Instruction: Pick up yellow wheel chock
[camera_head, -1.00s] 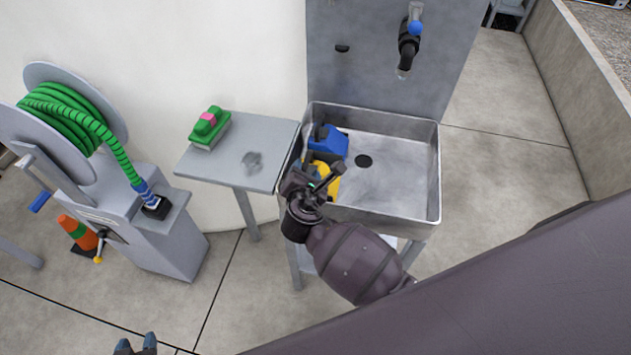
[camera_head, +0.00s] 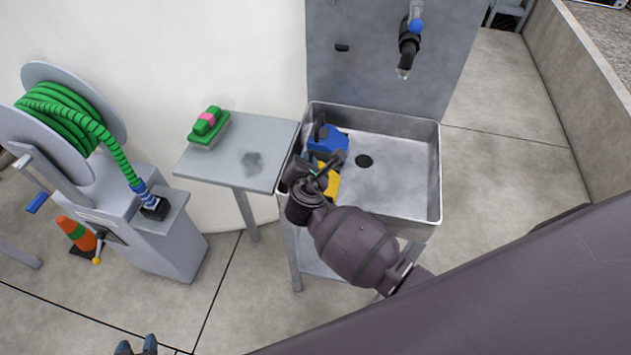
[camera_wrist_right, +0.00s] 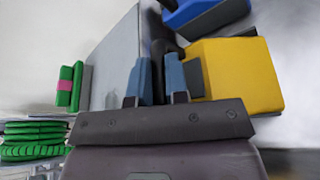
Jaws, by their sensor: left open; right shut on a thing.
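The yellow wheel chock (camera_head: 332,186) is in the left part of the sink, partly hidden by my right gripper in the head view. It shows as a large yellow block (camera_wrist_right: 238,75) right of the fingers in the right wrist view. My right gripper (camera_wrist_right: 158,80) is shut on a dark part at the chock's side, apparently its handle; the fingers partly hide the grip. I cannot tell whether the chock is lifted off the sink floor. My left gripper (camera_head: 136,346) is open and empty at the bottom edge of the head view, far from the sink.
A blue chock (camera_head: 331,142) lies just behind the yellow one in the metal sink (camera_head: 400,185). The sink's right side is clear. A hose reel (camera_head: 75,110) and orange cone (camera_head: 76,232) stand further left.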

